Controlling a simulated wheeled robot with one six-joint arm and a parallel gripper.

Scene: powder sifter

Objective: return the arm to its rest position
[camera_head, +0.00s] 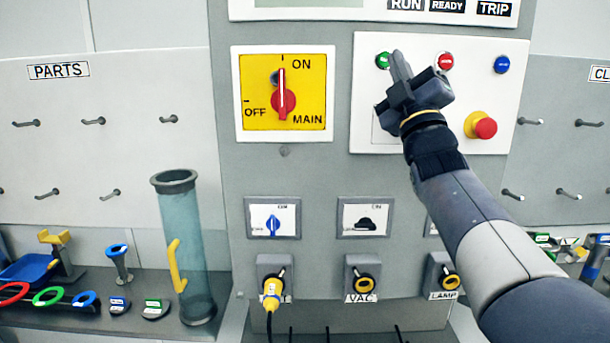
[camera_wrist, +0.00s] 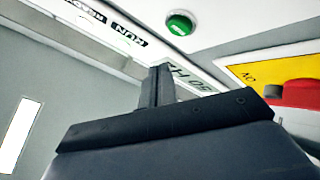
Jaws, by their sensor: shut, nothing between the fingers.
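My gripper (camera_head: 398,64) is shut and empty. It is raised in front of the white button panel (camera_head: 365,60), with its fingertips just right of the green button (camera_head: 382,61) in the head view. I cannot tell whether it touches the panel. My arm reaches up to it from the lower right. In the wrist view my gripper's closed fingers (camera_wrist: 158,72) point upward, and the green button (camera_wrist: 180,24) shows above and to the right of them, apart from the tips in that picture.
The panel also bears a red button (camera_head: 446,61), a blue button (camera_head: 502,65) and a red emergency knob (camera_head: 485,127). The main switch (camera_head: 283,102) points to ON. A yellow plug (camera_head: 271,290) sits in the lower left socket. A clear tube (camera_head: 186,240) stands on the left shelf.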

